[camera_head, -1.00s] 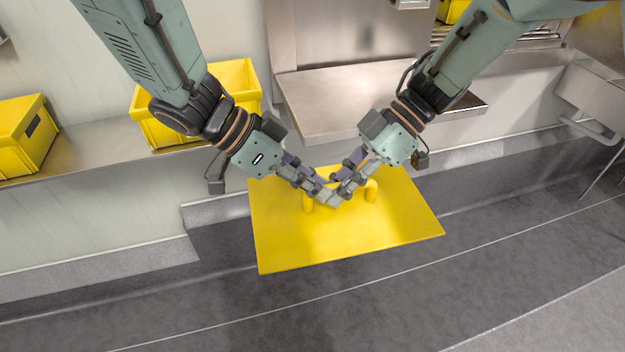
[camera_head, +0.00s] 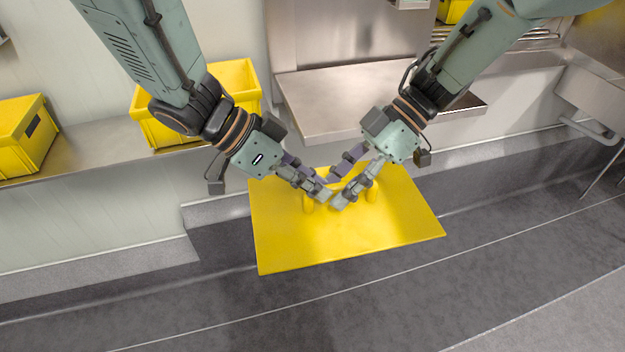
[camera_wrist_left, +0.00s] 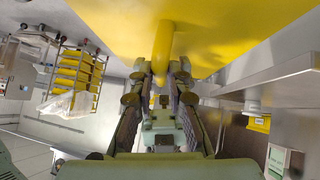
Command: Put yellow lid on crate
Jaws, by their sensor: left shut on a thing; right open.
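The yellow lid (camera_head: 290,242) is a flat sheet with a raised handle (camera_head: 308,204), held up in the air in the middle of the head view. My left gripper (camera_head: 318,197) is shut on the handle's left part. In the left wrist view the handle (camera_wrist_left: 163,50) runs down between the fingers of my left gripper (camera_wrist_left: 160,72), with the lid (camera_wrist_left: 225,25) filling the top. My right gripper (camera_head: 343,192) is open around or beside the handle's right part; the fingers hide the contact. Which crate the lid belongs to, I cannot tell.
A yellow crate (camera_head: 140,122) stands on the shelf (camera_head: 85,150) behind my left arm. Another yellow crate (camera_head: 22,135) stands at the far left. A steel tray (camera_head: 310,115) juts out behind the lid. The grey floor (camera_head: 400,290) in front is clear.

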